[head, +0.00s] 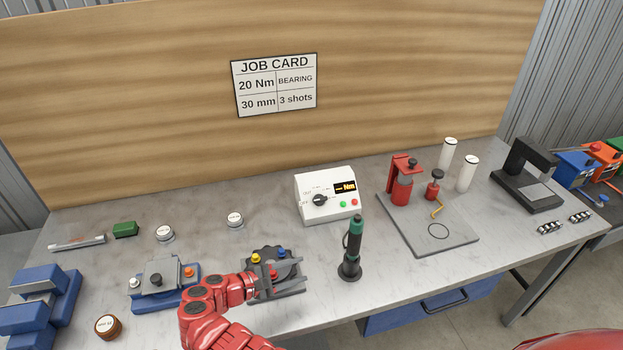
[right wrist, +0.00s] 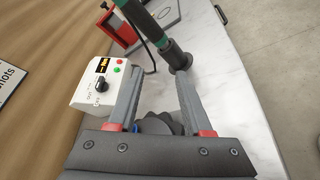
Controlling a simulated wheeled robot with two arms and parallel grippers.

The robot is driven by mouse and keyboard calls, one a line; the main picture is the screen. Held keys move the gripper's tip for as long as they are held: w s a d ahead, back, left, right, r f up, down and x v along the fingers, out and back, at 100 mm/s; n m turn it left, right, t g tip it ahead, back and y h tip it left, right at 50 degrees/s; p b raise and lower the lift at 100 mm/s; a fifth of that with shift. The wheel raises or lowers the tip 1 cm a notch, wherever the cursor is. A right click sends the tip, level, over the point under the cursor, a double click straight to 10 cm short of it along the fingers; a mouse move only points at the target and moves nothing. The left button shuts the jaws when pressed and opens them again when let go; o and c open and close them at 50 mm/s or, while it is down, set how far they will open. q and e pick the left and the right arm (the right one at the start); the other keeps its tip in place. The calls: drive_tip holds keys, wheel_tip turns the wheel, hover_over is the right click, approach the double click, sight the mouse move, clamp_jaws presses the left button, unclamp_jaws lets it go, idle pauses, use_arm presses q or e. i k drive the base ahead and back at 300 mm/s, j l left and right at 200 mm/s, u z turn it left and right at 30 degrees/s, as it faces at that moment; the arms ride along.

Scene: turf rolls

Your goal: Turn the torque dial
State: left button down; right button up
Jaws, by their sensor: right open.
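The torque dial (head: 320,200) is a black knob on the sloped front of a white control box (head: 313,184). The box has a small amber display that seems to show dashes and "Nm", plus a green and a red button. In the right wrist view the dial (right wrist: 100,85) shows at the left, on the box (right wrist: 84,97). My right gripper (head: 300,276) is open and empty, in front of the box and to its lower left, apart from the dial. Its two grey fingers (right wrist: 152,80) spread in the wrist view. My left gripper is not in view.
A dark fixture with coloured knobs (head: 257,259) lies beneath my right gripper. A black and green driver (head: 354,245) stands upright right of it. A grey plate with red tools (head: 446,237) is further right. A job card (head: 275,84) reads 20 Nm.

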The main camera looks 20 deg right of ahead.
sight(318, 200)
drive_tip(key=i+l, duration=0.1)
drive_tip(key=i, duration=0.75)
drive_tip(key=i+l+z, duration=0.1)
drive_tip(key=i+l, duration=0.15)
